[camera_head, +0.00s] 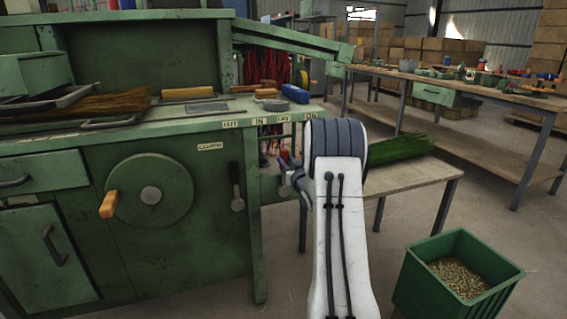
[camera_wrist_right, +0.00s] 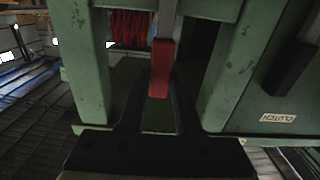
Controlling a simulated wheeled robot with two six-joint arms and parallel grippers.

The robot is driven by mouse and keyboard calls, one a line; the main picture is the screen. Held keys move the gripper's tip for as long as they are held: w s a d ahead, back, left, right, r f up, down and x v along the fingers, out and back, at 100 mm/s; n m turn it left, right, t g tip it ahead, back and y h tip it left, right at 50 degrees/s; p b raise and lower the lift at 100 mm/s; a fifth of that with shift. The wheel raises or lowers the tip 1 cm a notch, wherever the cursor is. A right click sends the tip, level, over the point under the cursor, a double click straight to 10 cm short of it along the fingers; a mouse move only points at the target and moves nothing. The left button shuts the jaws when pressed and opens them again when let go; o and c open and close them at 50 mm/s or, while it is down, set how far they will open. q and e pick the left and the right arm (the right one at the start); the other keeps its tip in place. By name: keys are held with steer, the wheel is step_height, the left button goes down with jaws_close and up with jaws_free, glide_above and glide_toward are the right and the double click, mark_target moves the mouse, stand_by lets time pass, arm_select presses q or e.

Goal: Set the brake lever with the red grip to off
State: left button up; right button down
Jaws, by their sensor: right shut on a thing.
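The brake lever's red grip (camera_wrist_right: 160,70) sits between the two dark fingers of my right gripper (camera_wrist_right: 158,100) in the right wrist view, and the gripper is shut on it. The lever's grey shaft (camera_wrist_right: 168,20) runs up from the grip. In the head view my right gripper (camera_head: 289,170) is at the right end of the green machine (camera_head: 190,135), and only a small bit of red shows there; my white arm hides much around it. Labels (camera_head: 270,120) line the bench's front edge, with OFF and ON at the right end. My left gripper is not in view.
A second lever with a dark grip (camera_head: 236,180) hangs on the machine's front near a CLUTCH label (camera_head: 210,146). A handwheel (camera_head: 150,195) is further left. A wooden table (camera_head: 430,172) with green bristles and a green bin (camera_head: 455,270) stand to the right.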

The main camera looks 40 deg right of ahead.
steer(key=shift+a, duration=0.1)
steer(key=c, duration=0.6)
jaws_free()
steer(key=shift+s, duration=0.3)
steer(key=p+v, duration=0.2)
steer(key=v, duration=0.8)
steer(key=shift+w+a, duration=0.15)
